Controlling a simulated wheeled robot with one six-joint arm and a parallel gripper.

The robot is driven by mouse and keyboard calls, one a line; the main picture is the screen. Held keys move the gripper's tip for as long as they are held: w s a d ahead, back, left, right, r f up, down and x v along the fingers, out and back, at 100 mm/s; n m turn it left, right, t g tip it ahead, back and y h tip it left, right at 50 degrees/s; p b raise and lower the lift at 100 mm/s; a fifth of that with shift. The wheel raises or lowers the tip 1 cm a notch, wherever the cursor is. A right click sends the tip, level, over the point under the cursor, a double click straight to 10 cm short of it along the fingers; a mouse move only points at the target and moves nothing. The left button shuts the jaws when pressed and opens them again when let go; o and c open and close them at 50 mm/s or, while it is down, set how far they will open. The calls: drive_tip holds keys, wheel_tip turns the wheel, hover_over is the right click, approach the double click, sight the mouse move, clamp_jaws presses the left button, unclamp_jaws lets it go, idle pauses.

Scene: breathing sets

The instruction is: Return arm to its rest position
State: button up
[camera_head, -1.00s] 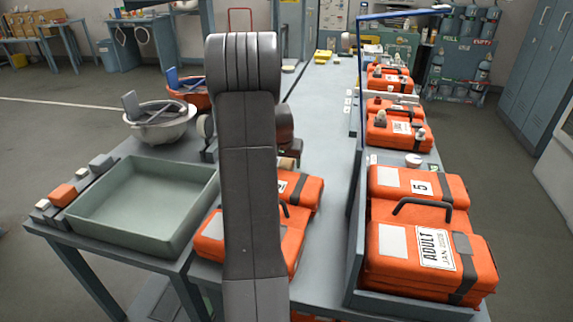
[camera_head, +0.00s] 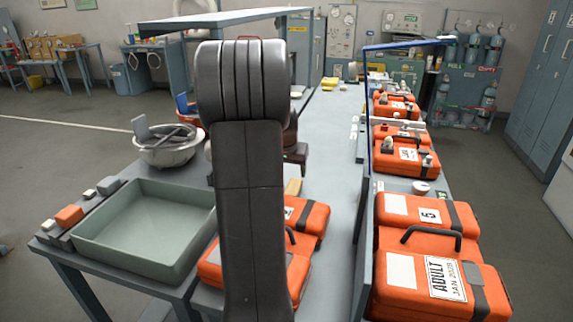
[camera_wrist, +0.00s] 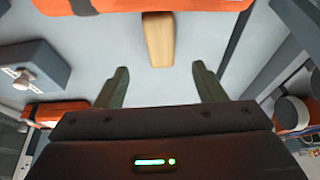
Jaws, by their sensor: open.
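My dark arm link (camera_head: 250,190) stands upright in the middle of the head view and hides part of the bench behind it. My gripper (camera_wrist: 158,85) shows in the wrist view, its two dark green fingers spread apart with nothing between them. A tan block (camera_wrist: 158,38) lies beyond the fingertips, apart from them, beside an orange case (camera_wrist: 210,5) at the top edge. The gripper's fingers are hidden behind the arm in the head view.
A grey-green tray (camera_head: 140,262) is at left, with a metal bowl (camera_head: 168,152) behind it. Orange cases (camera_head: 312,222) lie partly behind my arm. More orange cases, one marked ADULT (camera_head: 405,282), stand in the right rack below a blue rail (camera_head: 405,45). Open floor (camera_head: 50,170) is at left.

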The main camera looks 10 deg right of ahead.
sight(294, 185)
drive_tip(key=x, duration=1.2)
drive_tip(key=shift+w+p, duration=0.1)
drive_tip(key=shift+p, duration=0.2)
drive_tip(key=shift+r, duration=1.45)
